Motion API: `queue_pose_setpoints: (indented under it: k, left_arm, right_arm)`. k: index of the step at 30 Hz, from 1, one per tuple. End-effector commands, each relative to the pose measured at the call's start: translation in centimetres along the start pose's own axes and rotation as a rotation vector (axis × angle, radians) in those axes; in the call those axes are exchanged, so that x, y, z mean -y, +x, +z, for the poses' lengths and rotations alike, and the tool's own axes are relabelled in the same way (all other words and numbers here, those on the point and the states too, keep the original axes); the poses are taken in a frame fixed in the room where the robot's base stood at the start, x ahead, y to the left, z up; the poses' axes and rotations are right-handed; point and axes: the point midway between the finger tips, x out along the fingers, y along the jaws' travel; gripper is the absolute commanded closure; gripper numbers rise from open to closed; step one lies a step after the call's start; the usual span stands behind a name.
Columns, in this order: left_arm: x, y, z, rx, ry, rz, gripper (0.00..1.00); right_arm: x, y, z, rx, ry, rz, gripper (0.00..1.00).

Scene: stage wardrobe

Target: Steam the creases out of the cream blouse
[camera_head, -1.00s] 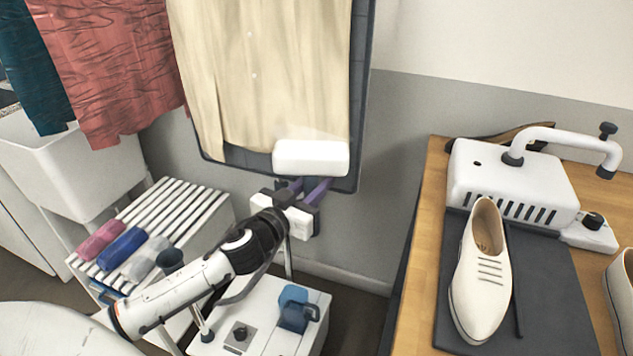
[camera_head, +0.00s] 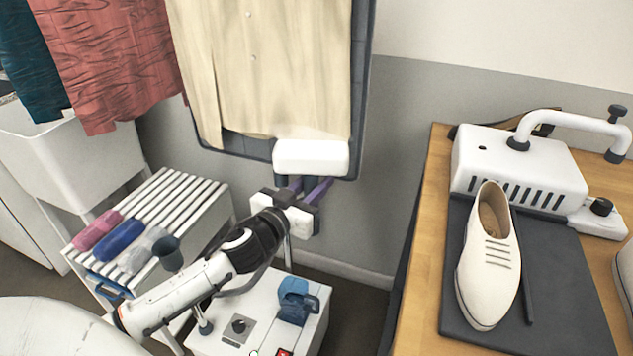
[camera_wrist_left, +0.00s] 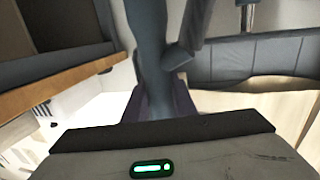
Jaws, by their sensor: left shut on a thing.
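The cream blouse (camera_head: 262,70) hangs on a dark-edged board (camera_head: 361,90), its top out of frame. It shows soft vertical folds; fine creases are hard to tell. My left gripper (camera_head: 308,187) has purple fingers shut on the steamer's handle. The white steamer head (camera_head: 311,157) is level, just over the blouse's lower hem at the right; I cannot tell whether it touches the cloth. In the left wrist view the dark handle (camera_wrist_left: 153,45) stands between the fingers (camera_wrist_left: 160,103). The white steamer base (camera_head: 259,312), with a blue tank (camera_head: 296,303), stands below. My right gripper is not in view.
Creased red (camera_head: 105,60) and teal (camera_head: 32,60) garments hang at left above a white bin (camera_head: 70,165). A slatted rack (camera_head: 170,215) holds rolled cloths. At right a wooden table (camera_head: 425,240) bears a white machine (camera_head: 520,165) and a cream shoe (camera_head: 488,255).

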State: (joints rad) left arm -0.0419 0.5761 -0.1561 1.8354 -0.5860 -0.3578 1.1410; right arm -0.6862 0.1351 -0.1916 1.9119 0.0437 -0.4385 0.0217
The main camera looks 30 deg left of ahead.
Motion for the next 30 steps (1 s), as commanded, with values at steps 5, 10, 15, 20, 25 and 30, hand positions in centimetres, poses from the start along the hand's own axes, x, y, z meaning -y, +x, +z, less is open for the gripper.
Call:
queue_pose_setpoints:
  k: [5,10,15,20,25,30]
  left_arm:
    - [-0.2,-0.6,-0.2,-0.003,-0.001,0.002,1.0]
    - [-0.5,-2.2,-0.1,-0.002,-0.001,0.001,1.0]
    - [-0.8,-3.9,0.0,-0.003,-0.002,0.001,1.0]
    - [-1.1,-5.3,0.1,-0.003,-0.002,0.001,1.0]
    - [-1.1,-5.9,0.1,-0.004,0.001,0.0,1.0]
    - [-1.1,-5.9,0.1,-0.005,0.001,0.001,1.0]
  right_arm:
    - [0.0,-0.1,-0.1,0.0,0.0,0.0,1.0]
    - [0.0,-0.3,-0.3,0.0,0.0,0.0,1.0]
    - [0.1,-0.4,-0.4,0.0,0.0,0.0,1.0]
    - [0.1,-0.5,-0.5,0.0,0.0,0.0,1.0]
    - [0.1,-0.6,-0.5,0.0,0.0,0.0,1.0]
    - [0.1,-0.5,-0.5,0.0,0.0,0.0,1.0]
